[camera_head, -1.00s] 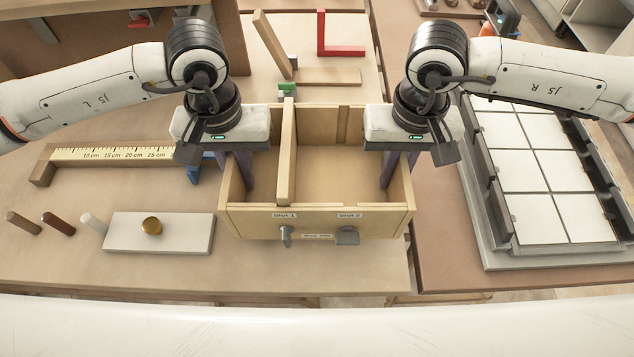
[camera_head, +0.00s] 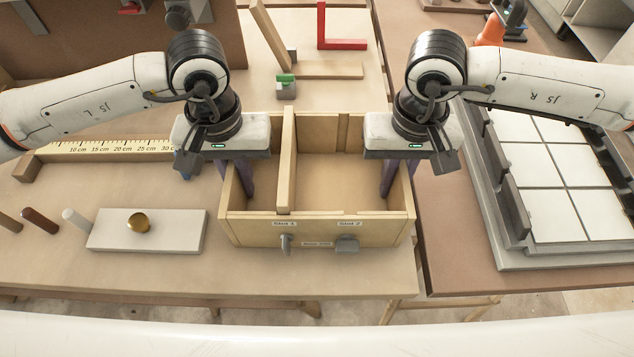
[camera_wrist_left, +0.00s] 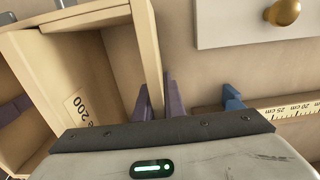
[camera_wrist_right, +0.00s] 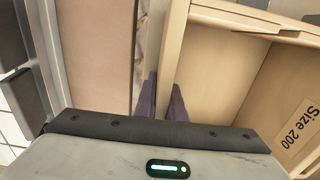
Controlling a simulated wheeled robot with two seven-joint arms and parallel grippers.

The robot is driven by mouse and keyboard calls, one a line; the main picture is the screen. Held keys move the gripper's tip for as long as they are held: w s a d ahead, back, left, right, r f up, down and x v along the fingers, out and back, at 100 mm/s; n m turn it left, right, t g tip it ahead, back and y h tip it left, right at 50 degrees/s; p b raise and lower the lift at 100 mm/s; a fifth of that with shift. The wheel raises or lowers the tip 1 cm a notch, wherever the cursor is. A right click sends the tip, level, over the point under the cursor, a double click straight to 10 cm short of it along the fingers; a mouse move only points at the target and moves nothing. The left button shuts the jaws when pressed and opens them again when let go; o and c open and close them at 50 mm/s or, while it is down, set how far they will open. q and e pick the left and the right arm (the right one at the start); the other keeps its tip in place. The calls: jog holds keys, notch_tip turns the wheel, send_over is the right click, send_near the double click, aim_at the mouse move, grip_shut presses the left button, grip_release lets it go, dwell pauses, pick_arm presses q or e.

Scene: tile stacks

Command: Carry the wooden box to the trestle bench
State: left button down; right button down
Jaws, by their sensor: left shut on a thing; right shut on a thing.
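The wooden box (camera_head: 262,238) is open-topped with a lengthwise divider, and its front carries slot labels and two grey fittings. It is upright at the middle of the head view, above the near part of the tan table. My left gripper (camera_head: 245,185) is shut on its left wall and my right gripper (camera_head: 390,180) on its right wall. The box wall shows between the fingers in the left wrist view (camera_wrist_left: 110,62) and the right wrist view (camera_wrist_right: 212,75). Whether the box's underside touches the table is hidden. I cannot tell which surface is the trestle bench.
The tan table (camera_head: 120,275) holds a white board with a brass knob (camera_head: 150,232), several pegs, a ruler (camera_head: 100,148), and a red angle piece (camera_head: 340,42) behind. A brown table (camera_head: 445,230) at right bears a tray of white tiles (camera_head: 555,215). A green-topped block (camera_head: 286,85) stands behind the box.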

pick_arm(q)
jog(key=c, duration=1.8)
grip_release()
jog(key=shift+c, duration=0.2)
pick_arm(e)
jog(key=c, duration=1.8)
grip_release()
jog(key=shift+c, duration=0.2)
pick_arm(q)
notch_tip(320, 180, up, 12)
jog(key=shift+f, duration=0.2)
jog(key=shift+r, duration=0.2)
pick_arm(e)
jog(key=shift+r, duration=0.2)
notch_tip(320, 180, up, 12)
jog(key=shift+f, duration=0.15)
